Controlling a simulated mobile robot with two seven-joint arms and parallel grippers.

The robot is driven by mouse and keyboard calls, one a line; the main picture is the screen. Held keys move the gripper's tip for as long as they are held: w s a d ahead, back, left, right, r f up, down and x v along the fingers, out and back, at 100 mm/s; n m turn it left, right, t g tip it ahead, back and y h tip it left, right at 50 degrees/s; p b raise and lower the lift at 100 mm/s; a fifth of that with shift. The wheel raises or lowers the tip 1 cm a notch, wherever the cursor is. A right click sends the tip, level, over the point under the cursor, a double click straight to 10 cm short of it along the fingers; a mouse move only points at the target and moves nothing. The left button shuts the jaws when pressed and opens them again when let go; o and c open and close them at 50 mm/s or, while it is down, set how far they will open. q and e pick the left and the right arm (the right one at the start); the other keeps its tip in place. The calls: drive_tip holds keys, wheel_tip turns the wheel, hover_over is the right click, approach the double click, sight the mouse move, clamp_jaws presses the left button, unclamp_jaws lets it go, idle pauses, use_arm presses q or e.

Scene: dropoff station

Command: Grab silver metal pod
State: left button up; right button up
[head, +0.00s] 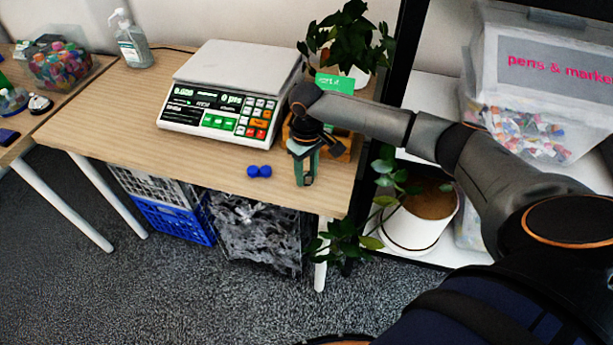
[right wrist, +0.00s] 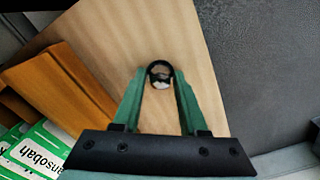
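A small round silver and dark pod (right wrist: 160,82) shows in the right wrist view, on the wooden table between the tips of my right gripper (right wrist: 160,72). The two green fingers are apart, one on each side of it. I cannot tell whether they touch it. In the head view my right gripper (head: 304,178) points down at the table's right end, just right of the blue object. The pod is mostly hidden by the fingers there. My left gripper is not in view.
The wooden table (head: 110,118) carries a scale (head: 222,98), a small blue object (head: 259,171), a sanitizer bottle (head: 133,45) and a plant (head: 350,38). An orange box (right wrist: 65,75) stands close beside my right gripper. The table's edge is near.

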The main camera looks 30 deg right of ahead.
clamp_jaws()
idle(0.3)
